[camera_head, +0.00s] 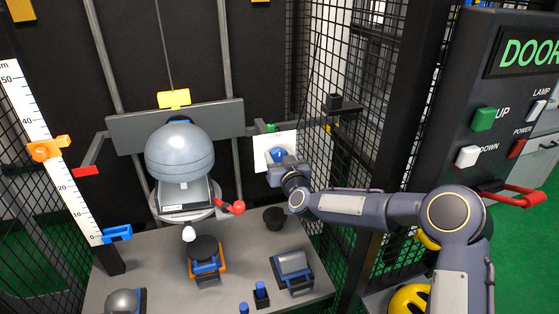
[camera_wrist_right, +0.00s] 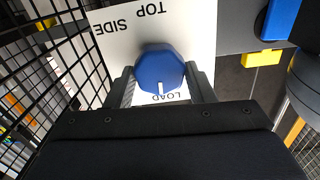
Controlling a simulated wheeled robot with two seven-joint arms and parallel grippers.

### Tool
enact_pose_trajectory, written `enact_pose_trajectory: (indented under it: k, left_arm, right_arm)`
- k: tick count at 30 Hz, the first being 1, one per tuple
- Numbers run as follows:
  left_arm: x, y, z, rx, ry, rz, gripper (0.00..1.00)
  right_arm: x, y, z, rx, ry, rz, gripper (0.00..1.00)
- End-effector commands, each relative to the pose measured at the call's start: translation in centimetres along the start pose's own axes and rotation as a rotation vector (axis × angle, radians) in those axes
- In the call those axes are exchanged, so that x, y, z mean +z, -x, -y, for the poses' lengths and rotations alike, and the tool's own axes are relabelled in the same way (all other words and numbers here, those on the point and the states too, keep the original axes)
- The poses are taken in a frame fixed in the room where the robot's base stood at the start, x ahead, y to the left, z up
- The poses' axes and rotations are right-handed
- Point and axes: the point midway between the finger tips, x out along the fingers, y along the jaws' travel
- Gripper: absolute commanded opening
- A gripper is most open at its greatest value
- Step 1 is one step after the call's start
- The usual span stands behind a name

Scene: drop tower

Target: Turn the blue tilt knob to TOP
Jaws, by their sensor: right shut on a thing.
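The blue tilt knob (camera_head: 276,153) sits on a white plate (camera_head: 261,141) beside the grey helmet. In the right wrist view the knob (camera_wrist_right: 160,68) is eight-sided, with a white mark pointing toward the LOAD label (camera_wrist_right: 164,97). The TOP label (camera_wrist_right: 150,9) and SIDE label (camera_wrist_right: 77,28) are also on the plate; the lettering appears rotated. My right gripper (camera_head: 283,164) is shut on the knob, with one finger on each side of it. My left gripper is in neither view.
A grey dome-shaped helmet (camera_head: 180,148) with a red lever (camera_head: 232,208) stands left of the knob. Wire mesh (camera_head: 370,90) runs near my right arm, with a control panel (camera_head: 492,90) at right.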

Motion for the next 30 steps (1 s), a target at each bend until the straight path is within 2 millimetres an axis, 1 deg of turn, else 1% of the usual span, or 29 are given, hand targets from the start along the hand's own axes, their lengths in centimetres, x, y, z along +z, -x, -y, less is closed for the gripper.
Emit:
enact_pose_trajectory:
  k: [1, 5, 12, 30]
  left_arm:
    - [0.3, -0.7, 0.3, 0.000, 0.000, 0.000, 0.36]
    - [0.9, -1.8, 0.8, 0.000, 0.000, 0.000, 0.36]
    - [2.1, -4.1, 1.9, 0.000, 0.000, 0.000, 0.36]
    - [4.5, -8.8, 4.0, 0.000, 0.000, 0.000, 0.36]
  right_arm:
    - [0.3, 0.0, -0.1, 0.000, -0.025, -0.001, 0.26]
    - [0.5, 0.0, -0.1, 0.000, -0.119, -0.002, 0.26]
    - [0.6, 0.0, -0.2, -0.001, -0.339, -0.002, 0.26]
    - [0.7, 0.0, -0.5, -0.001, -0.911, 0.000, 0.26]
